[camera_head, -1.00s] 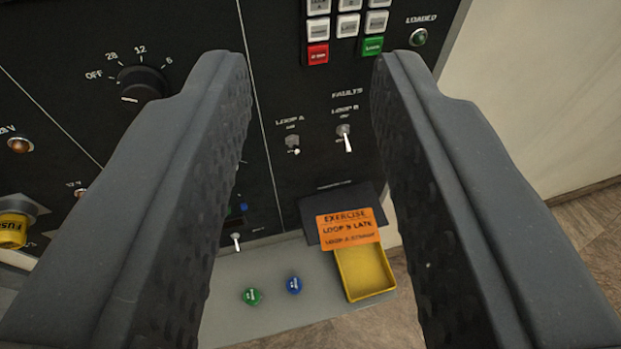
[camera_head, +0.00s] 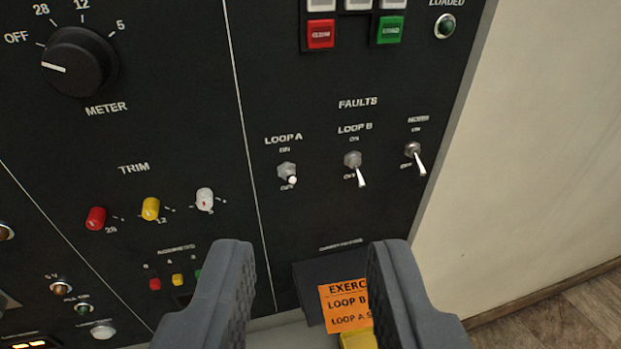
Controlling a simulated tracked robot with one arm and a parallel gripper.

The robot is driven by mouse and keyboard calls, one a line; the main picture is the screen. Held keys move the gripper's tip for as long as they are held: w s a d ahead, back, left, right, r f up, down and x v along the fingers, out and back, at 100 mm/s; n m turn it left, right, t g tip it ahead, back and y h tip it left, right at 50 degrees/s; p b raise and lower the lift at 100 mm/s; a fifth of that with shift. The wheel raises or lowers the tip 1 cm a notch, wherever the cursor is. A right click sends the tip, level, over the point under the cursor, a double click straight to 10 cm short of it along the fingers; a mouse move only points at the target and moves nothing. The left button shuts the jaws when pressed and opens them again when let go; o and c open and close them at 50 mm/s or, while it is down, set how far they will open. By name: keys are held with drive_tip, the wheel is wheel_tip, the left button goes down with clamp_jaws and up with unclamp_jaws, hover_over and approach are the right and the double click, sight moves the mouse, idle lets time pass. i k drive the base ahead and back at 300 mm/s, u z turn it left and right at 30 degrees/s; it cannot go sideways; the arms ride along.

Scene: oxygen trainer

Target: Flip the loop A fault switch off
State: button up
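The loop A fault switch (camera_head: 288,174) is a small metal toggle on the black panel, under the LOOP A label and between ON above and OFF below. Its white-tipped lever looks short and nearly end-on, pointing out toward me, unlike the long downward levers of its neighbours. The loop B switch (camera_head: 355,168) to its right has its lever toward OFF. My gripper (camera_head: 311,248) is open and empty. Its two fingers are wide apart, and their tips appear below the row of fault switches in the picture. No finger visibly touches a switch.
A third fault switch (camera_head: 415,158) is farther right, its lever down. An orange card (camera_head: 346,304) and a yellow tray (camera_head: 358,341) show between the fingers. Trim knobs (camera_head: 151,208) and a meter dial (camera_head: 78,62) are left. Red (camera_head: 320,34) and green (camera_head: 389,30) buttons are above.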

sight(291, 179)
drive_tip(key=k, duration=1.3)
drive_tip(key=u, duration=0.25)
drive_tip(key=i, duration=0.95)
drive_tip(key=u, duration=0.2)
